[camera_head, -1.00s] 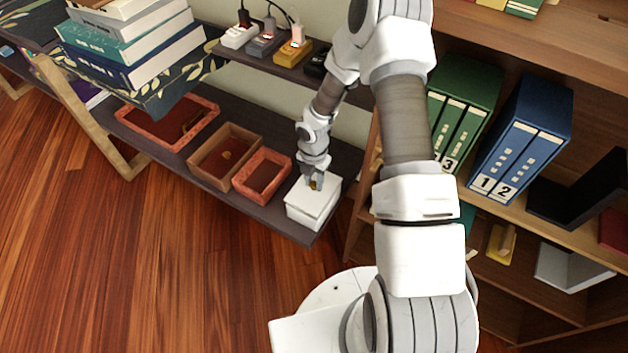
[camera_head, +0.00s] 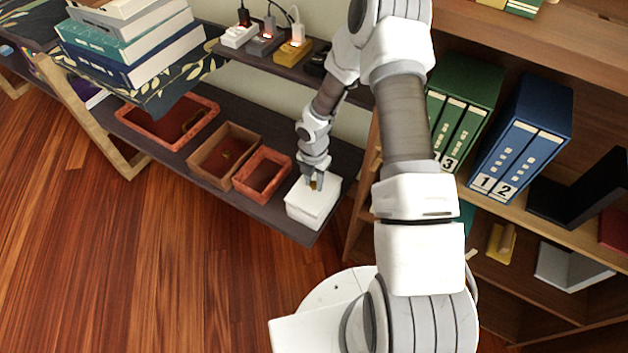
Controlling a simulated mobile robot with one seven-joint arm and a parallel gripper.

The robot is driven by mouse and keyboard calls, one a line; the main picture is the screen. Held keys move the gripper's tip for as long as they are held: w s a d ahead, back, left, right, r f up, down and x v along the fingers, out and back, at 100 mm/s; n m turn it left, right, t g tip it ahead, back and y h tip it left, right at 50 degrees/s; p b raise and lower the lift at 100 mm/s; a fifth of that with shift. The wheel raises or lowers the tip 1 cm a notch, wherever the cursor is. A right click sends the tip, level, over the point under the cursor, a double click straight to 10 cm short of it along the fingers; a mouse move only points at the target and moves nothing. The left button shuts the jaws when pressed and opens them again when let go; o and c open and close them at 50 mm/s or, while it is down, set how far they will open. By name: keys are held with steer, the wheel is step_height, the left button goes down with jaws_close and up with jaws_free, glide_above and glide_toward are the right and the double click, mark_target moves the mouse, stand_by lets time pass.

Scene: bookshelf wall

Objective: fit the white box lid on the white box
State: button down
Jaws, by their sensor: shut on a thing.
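The white box (camera_head: 308,217) stands at the right end of the low dark shelf. The white box lid (camera_head: 327,193) lies flat over the top of the box and looks level with its rim. My gripper (camera_head: 315,187) points down at the middle of the lid. It is shut on a small gold-coloured part there, which looks like the lid's knob. The fingers hide most of this knob. The far side of the box is not visible, so I cannot tell how the lid sits there.
An open red box (camera_head: 262,176) and an open brown box (camera_head: 208,163) stand left of the white box. A red tray (camera_head: 150,137) lies farther left. A shelf of power adapters (camera_head: 268,48) hangs above. Blue binders (camera_head: 521,140) stand in the bookcase at right.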

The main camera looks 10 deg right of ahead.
mark_target(314, 185)
steer(key=shift+f+b, duration=0.55)
steer(key=shift+f, duration=0.4)
steer(key=c, duration=0.5)
jaws_free()
step_height(314, 185, up, 18)
steer(key=p, duration=0.6)
steer(key=shift+s+a+f+p, duration=0.1)
steer(key=shift+f+p, duration=0.15)
steer(key=shift+p, duration=0.05)
steer(key=shift+s, duration=0.1)
